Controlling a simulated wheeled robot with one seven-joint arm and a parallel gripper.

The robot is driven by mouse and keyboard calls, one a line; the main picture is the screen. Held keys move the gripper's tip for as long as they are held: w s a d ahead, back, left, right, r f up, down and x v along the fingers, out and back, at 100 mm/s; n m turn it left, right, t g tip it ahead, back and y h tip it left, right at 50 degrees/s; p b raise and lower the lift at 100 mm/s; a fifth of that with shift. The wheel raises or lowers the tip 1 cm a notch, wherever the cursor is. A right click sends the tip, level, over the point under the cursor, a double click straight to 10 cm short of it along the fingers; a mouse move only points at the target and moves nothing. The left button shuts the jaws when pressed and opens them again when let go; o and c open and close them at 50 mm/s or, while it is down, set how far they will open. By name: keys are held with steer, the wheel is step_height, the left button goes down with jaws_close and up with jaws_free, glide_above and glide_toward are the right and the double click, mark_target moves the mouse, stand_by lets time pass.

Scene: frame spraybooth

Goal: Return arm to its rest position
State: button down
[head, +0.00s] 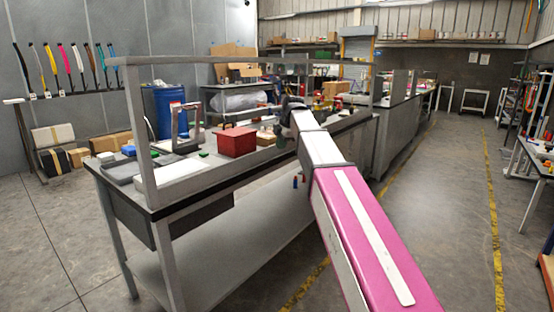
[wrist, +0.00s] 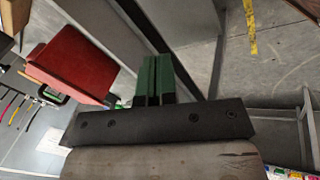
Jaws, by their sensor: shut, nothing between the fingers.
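My pink and white arm reaches from the lower right of the head view toward the workbench (head: 200,185). Its dark far end is over the bench's right part, beside the metal frame uprights. My gripper (wrist: 156,62) shows in the wrist view as two green fingers side by side. They are shut together with nothing between them. In the head view I cannot make out the fingers. A red box (head: 236,142) stands on the bench to the left of the arm's end. It also shows in the wrist view (wrist: 76,64), left of the fingers and apart from them.
A grey metal frame (head: 143,135) rises from the bench around the work area. A stand (head: 187,125), a blue barrel (head: 168,108) and cardboard boxes (head: 106,142) are at left. The floor aisle (head: 430,200) on the right, marked with yellow lines, is clear.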

steer(key=s+d+f+m+g+h, duration=0.1)
steer(key=s+d+f+m, duration=0.4)
steer(key=f, duration=0.8)
steer(key=s+d+f+m+g+h, duration=0.1)
steer(key=s+d+f+m, duration=0.5)
steer(key=s+f+m, duration=0.4)
steer(key=s+d+f+m+g+h, duration=0.1)
steer(key=s+d+f+m, duration=0.5)
steer(key=s+f, duration=0.8)
step_height(320, 180, down, 4)
steer(key=m, duration=0.2)
steer(key=shift+d+m, duration=0.15)
steer(key=shift+m, duration=0.15)
